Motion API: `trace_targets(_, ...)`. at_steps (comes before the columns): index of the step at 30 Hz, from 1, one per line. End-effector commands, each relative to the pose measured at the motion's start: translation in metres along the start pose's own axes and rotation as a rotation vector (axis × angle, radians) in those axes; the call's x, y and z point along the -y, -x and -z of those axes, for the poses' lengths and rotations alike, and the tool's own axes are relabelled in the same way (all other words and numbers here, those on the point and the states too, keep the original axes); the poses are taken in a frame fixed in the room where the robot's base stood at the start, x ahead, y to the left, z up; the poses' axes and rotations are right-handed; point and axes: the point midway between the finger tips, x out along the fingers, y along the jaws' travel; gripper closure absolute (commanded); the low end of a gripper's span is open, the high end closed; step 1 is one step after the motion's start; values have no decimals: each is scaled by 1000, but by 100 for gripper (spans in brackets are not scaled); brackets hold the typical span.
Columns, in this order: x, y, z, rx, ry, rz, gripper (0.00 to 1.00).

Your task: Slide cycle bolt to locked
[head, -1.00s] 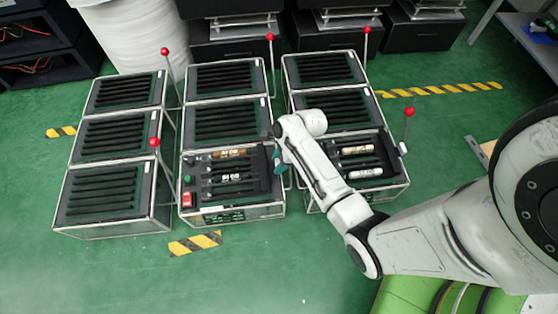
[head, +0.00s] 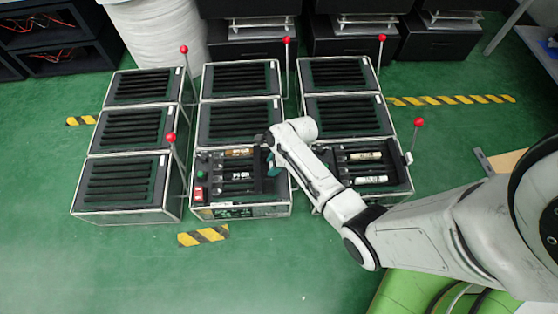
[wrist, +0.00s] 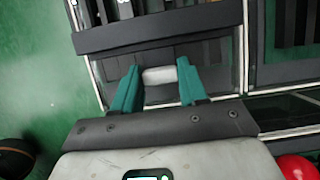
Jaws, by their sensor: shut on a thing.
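The middle front station (head: 240,211) holds several cells in dark slots. My gripper (head: 268,158) is at its right side in the head view, where my arm hides part of that edge. In the wrist view, my teal fingers (wrist: 158,80) are shut on a short pale grip (wrist: 159,75), which looks like the bolt's handle. A dark crossbar (wrist: 160,27) lies just beyond the grip, across the slots. Whether the grip and crossbar are joined, and how the bolt stands in its track, I cannot tell.
The right front station (head: 365,191) has a pale knob (head: 408,158) at its right edge. Red-balled levers stand beside the stations, including one (head: 171,138) left of the middle station. A green button (head: 202,175) and red switch (head: 199,194) are on the middle station.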

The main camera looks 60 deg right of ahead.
Motion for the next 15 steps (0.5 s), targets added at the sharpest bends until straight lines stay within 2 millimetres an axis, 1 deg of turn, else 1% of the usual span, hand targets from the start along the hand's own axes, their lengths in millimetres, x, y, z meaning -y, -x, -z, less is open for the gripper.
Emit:
trace_targets(1,0,-2,-4,6,3,0,100)
trace_targets(6,0,-2,-5,9,4,1,100)
trace_targets(7,0,-2,-5,9,4,1,55)
trace_targets(13,0,-1,-4,7,4,1,36)
trace_targets(15,0,-1,-3,6,3,1,32)
